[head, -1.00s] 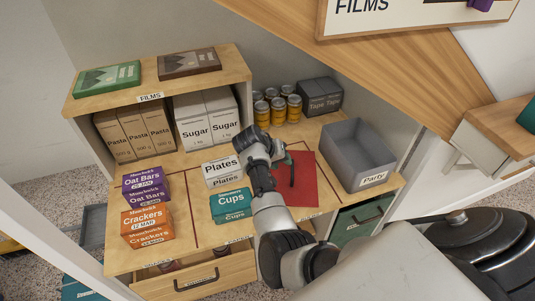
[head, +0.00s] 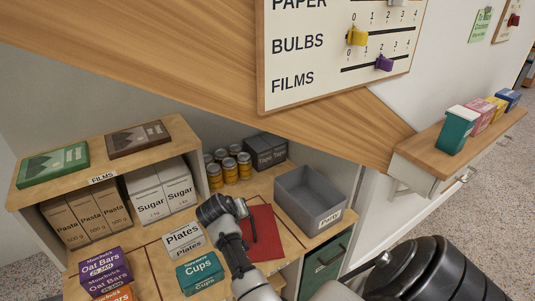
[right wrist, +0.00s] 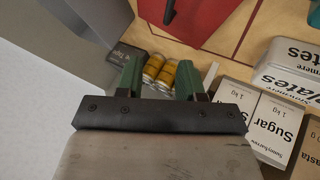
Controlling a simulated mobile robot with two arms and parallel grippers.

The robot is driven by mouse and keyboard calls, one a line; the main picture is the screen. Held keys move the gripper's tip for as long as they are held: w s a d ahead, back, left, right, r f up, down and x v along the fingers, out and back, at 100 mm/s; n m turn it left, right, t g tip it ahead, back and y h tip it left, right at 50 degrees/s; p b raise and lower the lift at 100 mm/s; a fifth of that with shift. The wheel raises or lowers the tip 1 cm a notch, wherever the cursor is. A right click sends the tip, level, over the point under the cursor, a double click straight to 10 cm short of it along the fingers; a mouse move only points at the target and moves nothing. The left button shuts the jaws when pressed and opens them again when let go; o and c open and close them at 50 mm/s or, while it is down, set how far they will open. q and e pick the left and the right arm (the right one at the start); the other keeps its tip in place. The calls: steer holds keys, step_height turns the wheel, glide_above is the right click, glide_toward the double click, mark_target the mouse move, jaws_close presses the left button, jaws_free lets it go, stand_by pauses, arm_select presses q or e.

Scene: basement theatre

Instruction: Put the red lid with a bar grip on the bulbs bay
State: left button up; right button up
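The red lid (head: 264,247) lies flat on the wooden counter, its dark bar grip (head: 252,228) on top. Part of it is behind my right arm. It also shows at the top of the right wrist view (right wrist: 196,16), with part of its grip. My right gripper (head: 240,209) is above the counter beside the lid's back left corner, apart from it. In the right wrist view its green fingers (right wrist: 160,78) are spread, with nothing between them. My left gripper is not in view. The word BULBS (head: 297,44) shows on the wall board; I cannot tell the bulbs bay on the counter.
A grey Party bin (head: 322,222) stands right of the lid. Plates (head: 184,240) and Cups (head: 201,273) boxes stand left of it. Cans (head: 229,168) and a Tape box (head: 266,152) are behind. A sloping wooden beam (head: 200,65) crosses above. Small boxes (head: 457,130) stand on the right ledge.

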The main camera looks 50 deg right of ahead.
steer(key=s+a+f+n+t+y, duration=0.35)
steer(key=s+a, duration=0.25)
steer(key=a, duration=0.2)
steer(key=s+a+f+n+g+y, duration=0.2)
steer(key=s+a+f, duration=0.2)
steer(key=s+f, duration=0.8)
steer(key=s+a+f+n+g+y, duration=0.2)
steer(key=s+a+f, duration=0.3)
steer(key=s+f, duration=0.6)
steer(key=shift+s+a+f, duration=0.2)
steer(key=shift+s+f, duration=0.2)
steer(key=shift+s, duration=0.5)
